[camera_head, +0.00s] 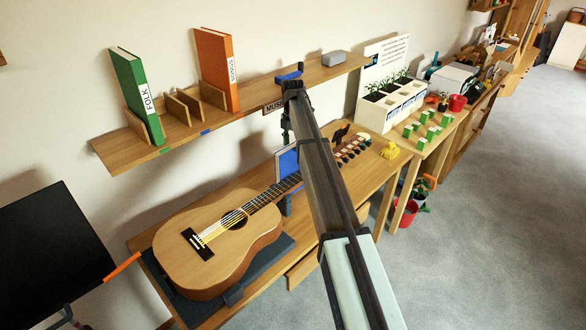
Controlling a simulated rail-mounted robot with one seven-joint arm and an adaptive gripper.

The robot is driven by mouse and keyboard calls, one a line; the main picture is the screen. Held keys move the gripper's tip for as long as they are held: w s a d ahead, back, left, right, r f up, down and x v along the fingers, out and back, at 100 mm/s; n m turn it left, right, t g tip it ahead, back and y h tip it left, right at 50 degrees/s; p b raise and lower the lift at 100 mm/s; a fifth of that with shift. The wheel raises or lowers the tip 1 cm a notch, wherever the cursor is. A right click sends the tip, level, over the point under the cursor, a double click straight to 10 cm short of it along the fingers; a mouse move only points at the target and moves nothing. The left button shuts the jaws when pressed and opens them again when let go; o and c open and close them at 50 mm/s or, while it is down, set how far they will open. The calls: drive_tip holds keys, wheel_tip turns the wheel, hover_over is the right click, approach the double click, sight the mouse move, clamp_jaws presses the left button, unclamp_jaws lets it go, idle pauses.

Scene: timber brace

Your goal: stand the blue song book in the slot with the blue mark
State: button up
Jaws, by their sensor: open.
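The blue song book appears to be the blue upright panel (286,161) behind the guitar neck, partly hidden by my arm. The blue mark (205,132) is on the front edge of the wall shelf (120,153). Above it is an empty slot between wooden dividers (188,103), left of the orange SONGS book (217,70). The green FOLK book (136,95) stands farther left, by a green mark (164,150). My gripper (286,136) is open and points down above the blue book, in front of the shelf edge. Its fingers are small and partly hidden, and I see nothing held.
A guitar (222,238) lies on a dark mat on the bench below the shelf. A blue item (289,74) and a grey box (335,58) are on the shelf's right part. A white planter (392,104) stands beyond.

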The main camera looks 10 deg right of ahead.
sight(293, 153)
drive_tip(key=shift+w+d+f+p, duration=0.1)
drive_tip(key=shift+f+p, duration=0.55)
drive_tip(key=shift+f, duration=0.65)
drive_tip(key=shift+w+f+p, duration=0.1)
drive_tip(key=shift+f+p, duration=0.5)
drive_tip(key=shift+f, duration=0.65)
clamp_jaws()
